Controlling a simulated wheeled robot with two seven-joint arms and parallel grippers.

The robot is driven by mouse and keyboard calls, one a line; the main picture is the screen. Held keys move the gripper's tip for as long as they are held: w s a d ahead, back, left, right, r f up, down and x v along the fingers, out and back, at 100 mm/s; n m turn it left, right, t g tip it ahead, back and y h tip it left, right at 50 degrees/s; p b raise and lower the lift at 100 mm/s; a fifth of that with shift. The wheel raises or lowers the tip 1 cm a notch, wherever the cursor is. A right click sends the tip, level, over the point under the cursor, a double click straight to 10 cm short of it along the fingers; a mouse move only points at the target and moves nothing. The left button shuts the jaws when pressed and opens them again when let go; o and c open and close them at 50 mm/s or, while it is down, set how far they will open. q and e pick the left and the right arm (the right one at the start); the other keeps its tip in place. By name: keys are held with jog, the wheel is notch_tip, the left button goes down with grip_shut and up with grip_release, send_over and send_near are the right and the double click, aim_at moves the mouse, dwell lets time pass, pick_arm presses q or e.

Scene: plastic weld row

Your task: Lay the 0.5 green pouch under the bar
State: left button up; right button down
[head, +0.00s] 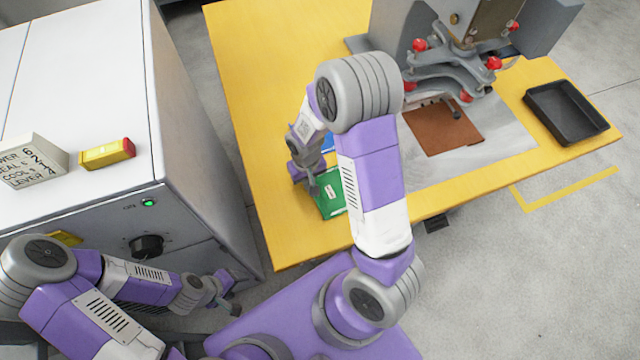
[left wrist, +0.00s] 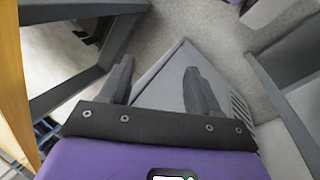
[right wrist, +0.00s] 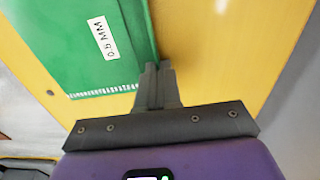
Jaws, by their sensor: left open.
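The green pouch (head: 330,195) lies on the yellow table, left of the press, partly hidden by my right arm. Its white label reads 0.5 MM in the right wrist view (right wrist: 90,50). My right gripper (head: 312,188) is at the pouch's edge; in the right wrist view its fingers (right wrist: 157,75) are closed together on that edge, which bends up to them. The press (head: 465,50) stands at the back, with its bar (head: 435,100) over a brown mat (head: 440,130). My left gripper (head: 232,300) is open and empty, low beside the grey cabinet, with floor behind it (left wrist: 155,90).
A blue item (head: 328,142) lies behind the green pouch, mostly hidden by my arm. A black tray (head: 565,112) sits at the table's right. The cabinet (head: 130,205) bears a lettered sign (head: 32,162) and a yellow-red block (head: 107,153). The table's left back is clear.

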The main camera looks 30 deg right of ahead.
notch_tip(320, 180, up, 10)
jog(key=p, duration=0.3)
jog(key=n+b, duration=0.7)
jog(key=n, duration=2.8)
send_over(405, 170)
notch_tip(405, 170, down, 10)
jog(key=b, duration=0.4)
jog(key=shift+r, duration=0.15)
